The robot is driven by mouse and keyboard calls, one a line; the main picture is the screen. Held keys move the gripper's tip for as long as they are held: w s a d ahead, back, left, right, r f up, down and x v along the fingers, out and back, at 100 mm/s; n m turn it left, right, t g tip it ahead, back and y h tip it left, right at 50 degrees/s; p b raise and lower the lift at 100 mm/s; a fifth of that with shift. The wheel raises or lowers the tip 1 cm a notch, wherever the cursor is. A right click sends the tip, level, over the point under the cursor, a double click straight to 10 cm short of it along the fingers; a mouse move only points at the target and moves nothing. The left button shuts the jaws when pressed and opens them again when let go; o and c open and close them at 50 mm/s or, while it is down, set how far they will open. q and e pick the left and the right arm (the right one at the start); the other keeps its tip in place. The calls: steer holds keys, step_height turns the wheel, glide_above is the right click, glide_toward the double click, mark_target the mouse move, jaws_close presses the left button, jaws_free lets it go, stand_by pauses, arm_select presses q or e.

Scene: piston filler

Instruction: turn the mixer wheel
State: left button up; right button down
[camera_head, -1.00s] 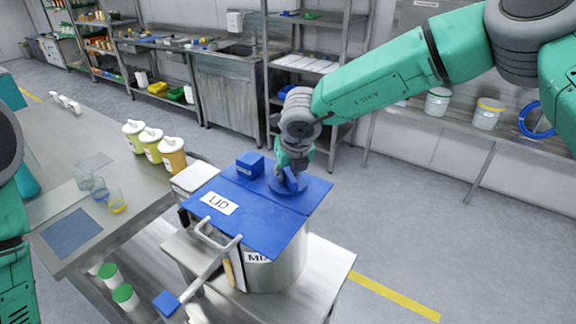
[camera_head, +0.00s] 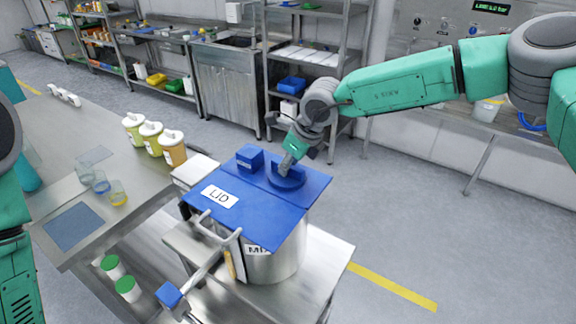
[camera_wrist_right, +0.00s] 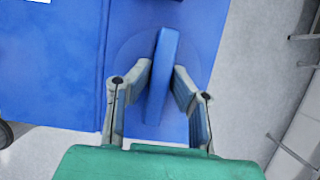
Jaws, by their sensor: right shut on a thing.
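The blue mixer wheel (camera_head: 288,183) is a round disc with a raised bar, set on the right half of the blue lid (camera_head: 262,213) of a steel mixer drum (camera_head: 285,262). My right gripper (camera_head: 287,167) reaches down to the wheel from the upper right. In the right wrist view, the two fingers of my right gripper (camera_wrist_right: 162,82) are on either side of the wheel's raised bar (camera_wrist_right: 161,50), shut on it. My left arm shows at the left edge, but its gripper is outside the view.
A steel arm with a blue end block (camera_head: 170,294) sticks out front left of the drum. A blue box (camera_head: 249,157) sits on the lid near the wheel. A bench (camera_head: 140,205) at left holds several bottles. Open floor lies to the right.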

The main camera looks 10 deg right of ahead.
steer(key=shift+w+r, duration=0.25)
steer(key=shift+r, duration=0.05)
steer(key=c, duration=1.5)
jaws_free()
steer(key=shift+f, duration=0.25)
steer(key=v, duration=1.1)
steer(key=shift+d+r, duration=0.25)
steer(key=shift+r, duration=0.1)
